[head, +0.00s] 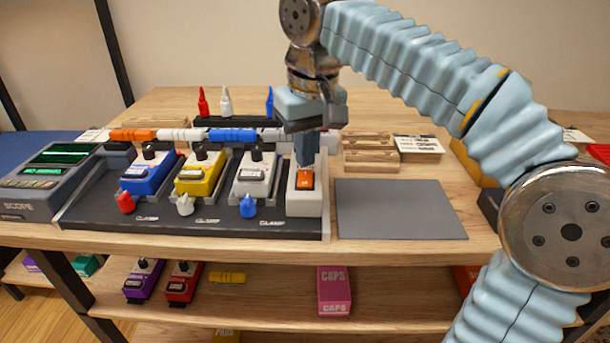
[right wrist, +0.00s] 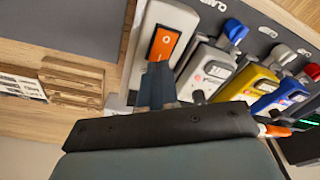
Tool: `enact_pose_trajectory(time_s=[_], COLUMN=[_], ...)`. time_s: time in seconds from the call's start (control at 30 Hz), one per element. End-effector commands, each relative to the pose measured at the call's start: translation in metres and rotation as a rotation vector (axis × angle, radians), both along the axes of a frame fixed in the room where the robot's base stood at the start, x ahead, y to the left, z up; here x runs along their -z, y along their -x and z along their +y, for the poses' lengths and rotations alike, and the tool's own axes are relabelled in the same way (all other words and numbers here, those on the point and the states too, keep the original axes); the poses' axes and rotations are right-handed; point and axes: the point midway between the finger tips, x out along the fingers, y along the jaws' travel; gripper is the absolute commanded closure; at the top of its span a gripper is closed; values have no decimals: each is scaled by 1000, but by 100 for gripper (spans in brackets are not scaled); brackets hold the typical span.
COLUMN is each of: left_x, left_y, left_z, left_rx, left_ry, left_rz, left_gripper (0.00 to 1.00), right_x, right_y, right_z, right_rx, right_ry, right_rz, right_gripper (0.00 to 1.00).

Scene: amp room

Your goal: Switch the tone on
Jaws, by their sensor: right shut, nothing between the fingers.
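A pale box with an orange rocker switch (head: 305,180) stands at the right end of the dark pedal board (head: 100,222). The switch also shows in the right wrist view (right wrist: 164,43). My right gripper (head: 306,164) points down over this box, fingers together and empty. In the right wrist view its fingertips (right wrist: 156,68) are at the lower end of the orange switch, touching it or very close; I cannot tell which. Blue (head: 150,176), yellow (head: 200,176) and white (head: 255,176) pedals stand in a row to the left. My left gripper is not in view.
A scope with green screens (head: 40,180) stands at the far left. A grey mat (head: 400,208) lies empty to the right of the board. Wooden blocks (head: 370,150) are behind it. The lower shelf holds a pink CAPS box (head: 334,290) and spare pedals.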

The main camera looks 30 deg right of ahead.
Motion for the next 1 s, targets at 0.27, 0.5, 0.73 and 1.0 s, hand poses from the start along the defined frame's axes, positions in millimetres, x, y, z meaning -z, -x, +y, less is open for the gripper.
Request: enact_pose_trajectory(time_s=[0.27, 0.5, 0.73, 1.0], left_x=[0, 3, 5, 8], left_y=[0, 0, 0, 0], left_z=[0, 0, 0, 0], left_rx=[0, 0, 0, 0], left_ry=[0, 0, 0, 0], left_rz=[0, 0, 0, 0], left_gripper=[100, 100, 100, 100], right_x=[0, 4, 7, 11], right_y=[0, 0, 0, 0], right_z=[0, 0, 0, 0], right_rx=[0, 0, 0, 0], right_ry=[0, 0, 0, 0], right_rz=[0, 0, 0, 0], right_gripper=[100, 100, 100, 100])
